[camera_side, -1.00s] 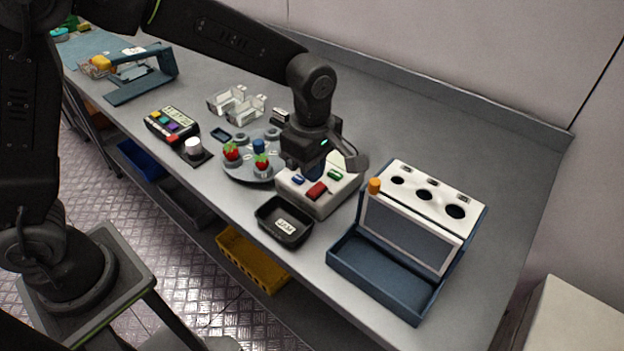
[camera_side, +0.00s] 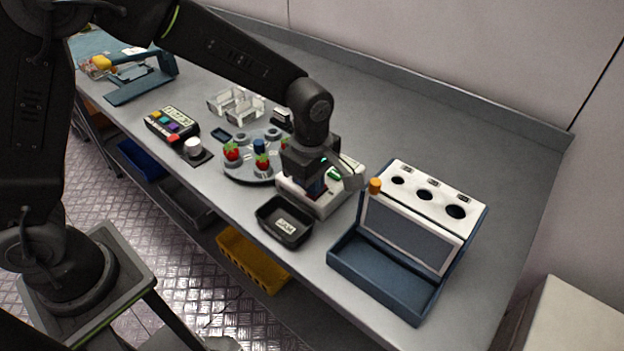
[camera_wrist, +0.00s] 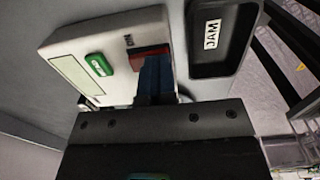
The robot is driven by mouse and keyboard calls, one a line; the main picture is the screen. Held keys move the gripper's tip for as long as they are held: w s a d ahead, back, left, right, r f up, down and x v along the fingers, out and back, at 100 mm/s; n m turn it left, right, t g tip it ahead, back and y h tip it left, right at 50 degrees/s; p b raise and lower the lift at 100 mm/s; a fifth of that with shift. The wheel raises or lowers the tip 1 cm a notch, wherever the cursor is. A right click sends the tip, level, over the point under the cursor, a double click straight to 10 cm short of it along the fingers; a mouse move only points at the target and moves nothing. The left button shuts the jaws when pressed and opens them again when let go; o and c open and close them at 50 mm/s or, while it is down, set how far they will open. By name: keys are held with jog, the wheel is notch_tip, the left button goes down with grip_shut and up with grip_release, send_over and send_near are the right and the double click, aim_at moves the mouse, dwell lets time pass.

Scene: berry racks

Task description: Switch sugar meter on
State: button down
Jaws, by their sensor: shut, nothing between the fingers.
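The sugar meter appears to be the white box (camera_side: 329,207) in the middle of the bench, partly hidden under my gripper (camera_side: 316,191). In the wrist view the white box (camera_wrist: 110,38) has a green button (camera_wrist: 98,64), a pale screen (camera_wrist: 77,78) and a red switch (camera_wrist: 150,51) beside a small dark label. My gripper's blue fingers (camera_wrist: 155,76) are shut and empty, with their tips right at the red switch. They cover part of it, and I cannot tell whether they press it. The green button (camera_side: 334,174) also shows in the side view.
A black JAM tray (camera_side: 284,222) stands close in front of the white box. A blue case with a white holed panel (camera_side: 409,185) stands to the right. A round rack with berries (camera_side: 240,172) is close on the left. The bench behind is clear.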

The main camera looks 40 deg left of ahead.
jog(key=shift+s+f, duration=0.25)
jog(key=shift+f, duration=0.3)
jog(key=shift+w+r, duration=0.3)
jog(key=shift+w, duration=0.5)
notch_tip(320, 180, up, 15)
jog(key=shift+f, duration=0.2)
jog(key=shift+d, duration=0.1)
jog(key=shift+w+r, duration=0.1)
jog(key=shift+w, duration=0.55)
